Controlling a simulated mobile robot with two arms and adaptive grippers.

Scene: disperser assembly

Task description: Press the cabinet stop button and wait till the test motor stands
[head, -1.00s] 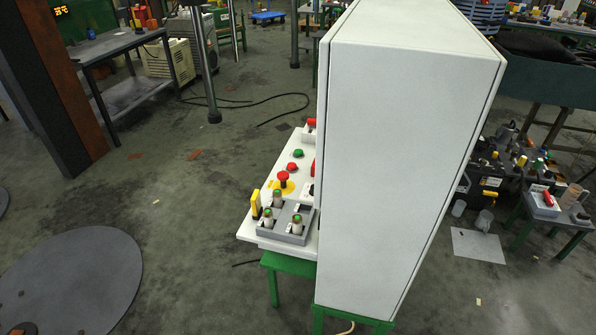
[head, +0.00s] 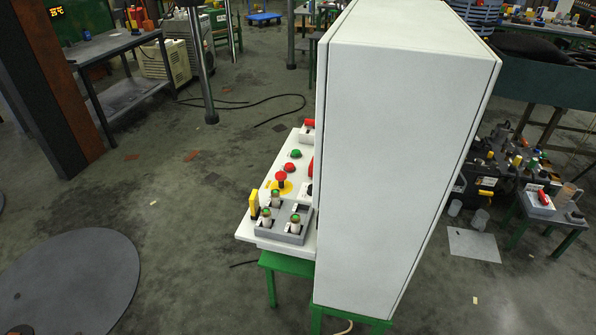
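The white cabinet (head: 400,160) stands upright in the middle of the head view, its large blank side towards me. A white control panel (head: 244,229) juts out from its left side. On the panel I see a green button (head: 296,154), a red button (head: 290,167) and a red mushroom button (head: 281,177) on a yellow patch. Which of the red ones is the stop button I cannot tell from labels. The panel's right part is hidden behind the cabinet. The test motor cannot be made out for sure. Neither gripper is in view.
A grey tray (head: 284,237) with several green-topped pieces sits at the panel's near end. Green stands (head: 285,261) carry the panel and cabinet. Open floor (head: 180,230) lies to the left, with a dark round plate (head: 75,280). A crowded equipment area (head: 495,170) is at the right.

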